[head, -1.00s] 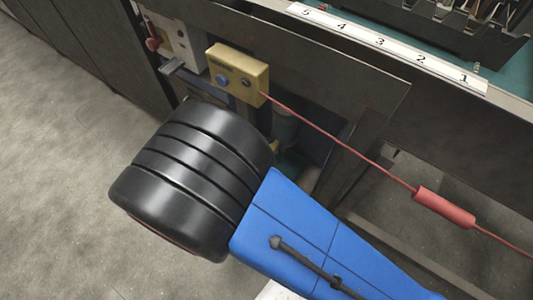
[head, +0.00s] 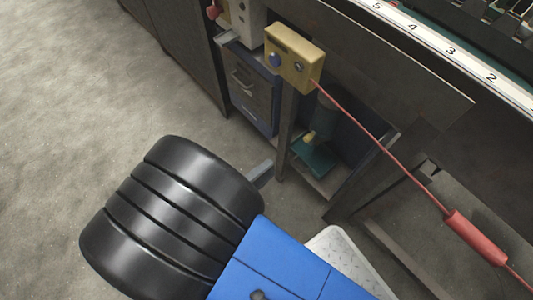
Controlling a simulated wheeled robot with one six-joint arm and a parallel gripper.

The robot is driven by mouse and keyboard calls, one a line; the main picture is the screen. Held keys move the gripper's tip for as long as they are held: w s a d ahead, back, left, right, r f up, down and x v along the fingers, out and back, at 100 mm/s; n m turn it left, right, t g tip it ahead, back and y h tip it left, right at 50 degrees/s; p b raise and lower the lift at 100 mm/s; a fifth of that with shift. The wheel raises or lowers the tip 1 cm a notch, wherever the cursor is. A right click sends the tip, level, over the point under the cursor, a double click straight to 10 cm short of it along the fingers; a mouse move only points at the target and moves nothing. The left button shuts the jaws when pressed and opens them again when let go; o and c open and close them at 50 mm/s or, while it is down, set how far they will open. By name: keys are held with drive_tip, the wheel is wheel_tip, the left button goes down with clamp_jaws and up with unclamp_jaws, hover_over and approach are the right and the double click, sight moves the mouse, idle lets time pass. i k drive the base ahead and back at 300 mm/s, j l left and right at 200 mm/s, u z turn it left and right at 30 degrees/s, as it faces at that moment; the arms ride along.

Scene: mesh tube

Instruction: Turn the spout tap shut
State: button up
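I cannot make out a spout tap in the head view. A dark green cylindrical thing (head: 325,116) with a small yellow part (head: 309,136) below it is in shadow under the bench, above a teal surface (head: 313,158); I cannot tell whether it belongs to the tap. My gripper is not in view.
A yellow box (head: 296,56) with a blue button hangs on the bench front. A red cord (head: 385,147) with a red cylinder (head: 475,237) slants from it to the lower right. A blue drawer unit (head: 249,88) stands behind. Grey floor (head: 75,110) at left is clear.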

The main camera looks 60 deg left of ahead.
sight(309, 138)
drive_tip(key=k+l, duration=0.1)
drive_tip(key=k, duration=0.9)
